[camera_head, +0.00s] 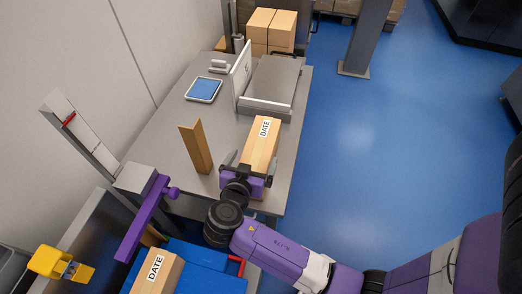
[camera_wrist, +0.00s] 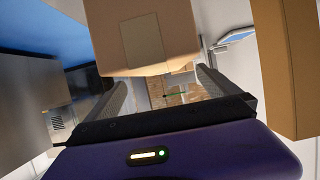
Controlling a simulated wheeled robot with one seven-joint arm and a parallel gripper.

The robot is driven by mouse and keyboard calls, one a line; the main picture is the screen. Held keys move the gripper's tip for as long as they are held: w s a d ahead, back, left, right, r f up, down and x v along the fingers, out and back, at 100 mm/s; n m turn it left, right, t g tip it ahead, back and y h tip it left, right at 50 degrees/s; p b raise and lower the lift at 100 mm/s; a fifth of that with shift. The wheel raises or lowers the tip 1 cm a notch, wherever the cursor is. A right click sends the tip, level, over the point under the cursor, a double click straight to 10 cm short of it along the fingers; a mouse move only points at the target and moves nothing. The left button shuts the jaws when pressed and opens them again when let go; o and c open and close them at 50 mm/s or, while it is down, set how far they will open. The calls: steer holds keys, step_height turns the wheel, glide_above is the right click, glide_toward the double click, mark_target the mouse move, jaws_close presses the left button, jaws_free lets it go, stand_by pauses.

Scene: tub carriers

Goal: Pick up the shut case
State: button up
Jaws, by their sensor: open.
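A shut brown case (camera_head: 262,143) with a white DATE label lies on the grey table, its long side pointing away from me. In the wrist view its near end (camera_wrist: 180,35) fills the top middle, with a paler tape patch on it. My gripper (camera_head: 249,167) is at the case's near end, with one finger to each side in the head view. In the wrist view my gripper (camera_wrist: 165,85) is open, and the case shows ahead of and between the fingers. I cannot tell whether the fingers touch it.
A tall brown board-like piece (camera_head: 195,147) stands left of the case; it also shows in the wrist view (camera_wrist: 289,65). A grey machine with a white upright panel (camera_head: 241,68) stands behind.

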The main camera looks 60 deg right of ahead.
mark_target(259, 144)
steer(key=p+x, duration=0.2)
steer(key=x, duration=0.5)
steer(key=shift+w+d, duration=0.1)
steer(key=shift+d, duration=0.15)
steer(key=shift+c, duration=0.2)
steer(key=c, duration=1.8)
steer(key=shift+r, duration=0.25)
steer(key=shift+c, duration=0.8)
steer(key=shift+r, duration=0.1)
